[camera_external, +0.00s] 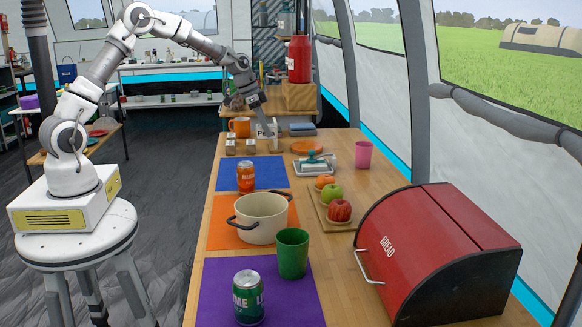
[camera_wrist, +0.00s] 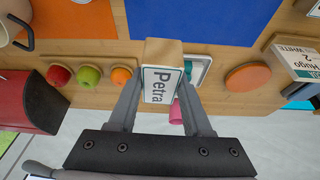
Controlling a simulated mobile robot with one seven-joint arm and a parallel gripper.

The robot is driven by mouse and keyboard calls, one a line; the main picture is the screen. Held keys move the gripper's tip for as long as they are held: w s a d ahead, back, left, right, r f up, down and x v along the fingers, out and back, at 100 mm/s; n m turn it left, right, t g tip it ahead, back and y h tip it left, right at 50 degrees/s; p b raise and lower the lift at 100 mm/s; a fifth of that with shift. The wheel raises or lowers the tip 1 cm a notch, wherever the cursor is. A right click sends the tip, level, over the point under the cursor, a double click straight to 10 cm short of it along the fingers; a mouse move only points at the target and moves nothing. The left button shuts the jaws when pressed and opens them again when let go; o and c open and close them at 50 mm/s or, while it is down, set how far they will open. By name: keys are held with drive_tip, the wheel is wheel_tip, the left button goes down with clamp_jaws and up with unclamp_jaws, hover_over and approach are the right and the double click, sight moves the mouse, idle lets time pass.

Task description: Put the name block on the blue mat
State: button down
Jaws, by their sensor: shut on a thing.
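The name block (camera_wrist: 162,78), a pale wooden block with a white face reading "Petra", is held between the two fingers of my gripper (camera_wrist: 162,98) in the wrist view. In the external view my gripper (camera_external: 271,134) is over the far part of the table. The held block is small and hard to make out there. The blue mat (camera_external: 268,172) lies nearer the camera than my gripper, with an orange can (camera_external: 246,178) on its left part. The mat's right side looks bare. In the wrist view the blue mat (camera_wrist: 196,32) shows beyond the block.
A white tray with a teal-handled tool (camera_external: 313,163) lies right of the mat. A fruit board (camera_external: 321,213), a pink cup (camera_external: 363,154) and a cream pot (camera_external: 262,217) are nearby. Small blocks or jars (camera_external: 240,146) and an orange mug (camera_external: 239,127) stand beyond the mat.

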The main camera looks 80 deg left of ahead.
sight(262, 136)
drive_tip(key=shift+s+a+n, duration=0.3)
drive_tip(key=shift+s+a, duration=0.35)
drive_tip(key=shift+a, duration=0.15)
wheel_tip(262, 136, down, 4)
drive_tip(key=shift+r, duration=0.15)
wheel_tip(262, 136, down, 12)
drive_tip(key=shift+r+b, duration=0.25)
drive_tip(key=shift+b, duration=0.75)
drive_tip(key=shift+c, duration=1.7)
unclamp_jaws()
drive_tip(key=shift+r, duration=0.1)
drive_tip(key=shift+a+r, duration=0.1)
drive_tip(key=shift+r, duration=0.2)
drive_tip(key=p+v, duration=0.2)
drive_tip(key=v, duration=0.9)
drive_tip(key=shift+s+r, duration=0.15)
drive_tip(key=shift+s, duration=0.15)
